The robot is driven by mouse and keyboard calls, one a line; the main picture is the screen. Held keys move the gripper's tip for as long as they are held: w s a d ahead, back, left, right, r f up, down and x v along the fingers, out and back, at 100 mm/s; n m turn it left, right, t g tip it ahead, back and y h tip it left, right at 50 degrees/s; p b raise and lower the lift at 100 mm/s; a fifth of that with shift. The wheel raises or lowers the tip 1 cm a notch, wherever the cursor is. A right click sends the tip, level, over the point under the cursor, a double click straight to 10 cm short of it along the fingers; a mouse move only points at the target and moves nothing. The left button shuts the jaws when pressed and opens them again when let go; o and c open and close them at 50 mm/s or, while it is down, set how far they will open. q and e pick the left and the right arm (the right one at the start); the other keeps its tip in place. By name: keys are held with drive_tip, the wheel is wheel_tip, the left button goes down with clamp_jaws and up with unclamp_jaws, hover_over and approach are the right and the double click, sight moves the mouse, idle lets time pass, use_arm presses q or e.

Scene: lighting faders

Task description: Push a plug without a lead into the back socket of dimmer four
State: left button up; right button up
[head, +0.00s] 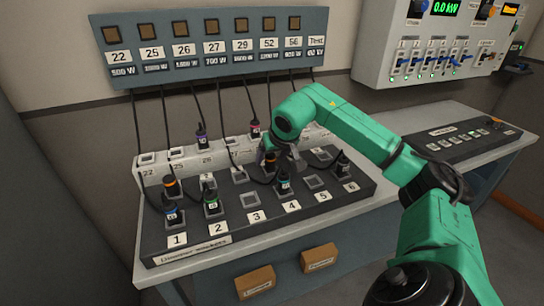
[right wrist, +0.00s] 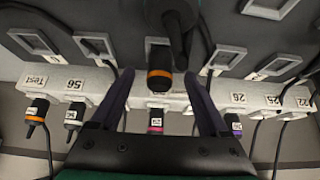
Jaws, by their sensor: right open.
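The dimmer sockets block (head: 207,243) is numbered 1 to 6, with a front and a back row. My right gripper (head: 277,160) is over the back row at dimmer four. In the right wrist view its open fingers (right wrist: 159,80) stand either side of an orange-banded plug (right wrist: 159,62). That plug (head: 268,164) stands upright at the back socket of dimmer four; the socket itself is hidden, and I cannot tell how deep the plug sits. I see no lead clearly on it. A blue-banded plug (head: 284,185) stands in dimmer four's front socket. My left gripper is not in view.
Other plugs stand at dimmers one (head: 171,214), two (head: 211,204) and six (head: 343,163). Dimmer three's sockets (head: 250,200) are empty. Leads hang from the wall box (head: 205,40) over the white parking strip (head: 215,153). A fader desk (head: 460,140) lies at the right.

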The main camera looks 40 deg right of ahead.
drive_tip(key=p+v, duration=0.1)
drive_tip(key=v, duration=1.3)
drive_tip(key=shift+s+r, duration=0.15)
drive_tip(key=shift+r, duration=0.05)
drive_tip(key=shift+a, duration=0.1)
